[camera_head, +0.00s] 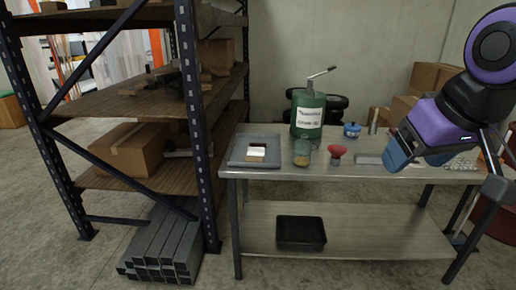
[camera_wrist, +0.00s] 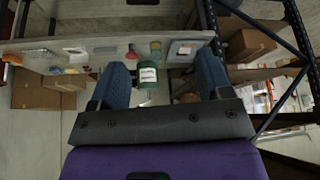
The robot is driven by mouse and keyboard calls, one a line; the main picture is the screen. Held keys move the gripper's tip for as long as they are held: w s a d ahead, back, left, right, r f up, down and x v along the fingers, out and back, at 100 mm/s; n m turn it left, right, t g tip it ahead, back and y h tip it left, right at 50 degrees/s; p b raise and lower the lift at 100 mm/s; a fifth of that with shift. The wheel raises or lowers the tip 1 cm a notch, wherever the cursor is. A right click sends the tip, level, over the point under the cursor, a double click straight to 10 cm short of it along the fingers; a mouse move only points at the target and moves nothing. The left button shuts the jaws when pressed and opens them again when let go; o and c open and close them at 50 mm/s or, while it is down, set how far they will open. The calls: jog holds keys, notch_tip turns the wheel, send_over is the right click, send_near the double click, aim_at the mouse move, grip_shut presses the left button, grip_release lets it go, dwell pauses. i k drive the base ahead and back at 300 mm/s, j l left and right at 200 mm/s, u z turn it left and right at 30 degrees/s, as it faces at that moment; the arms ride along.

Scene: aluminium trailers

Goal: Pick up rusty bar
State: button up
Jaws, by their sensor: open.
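I cannot pick out the rusty bar with certainty. A small brownish upright piece (camera_head: 373,120) stands at the back of the metal workbench (camera_head: 290,172). A white-and-brown piece (camera_head: 257,152) lies in a grey tray (camera_head: 238,161) at the bench's left end. My gripper (camera_head: 401,151) is at the right in the head view, in front of the bench top and hiding part of it. In the wrist view my gripper (camera_wrist: 162,64) is open and empty, its blue fingers wide apart, with the bench beyond them.
A green labelled canister (camera_head: 307,116), a jar (camera_head: 302,152), a red funnel-like item (camera_head: 337,152) and a blue item (camera_head: 352,129) stand on the bench. A black bin (camera_head: 301,233) is on its lower shelf.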

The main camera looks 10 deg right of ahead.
aim_at(253, 144)
jog(key=i+j, duration=0.1)
jog(key=i, duration=0.6)
jog(key=i+j+z, duration=0.1)
jog(key=i, duration=0.6)
jog(key=i+j, duration=0.15)
jog(key=i, duration=0.55)
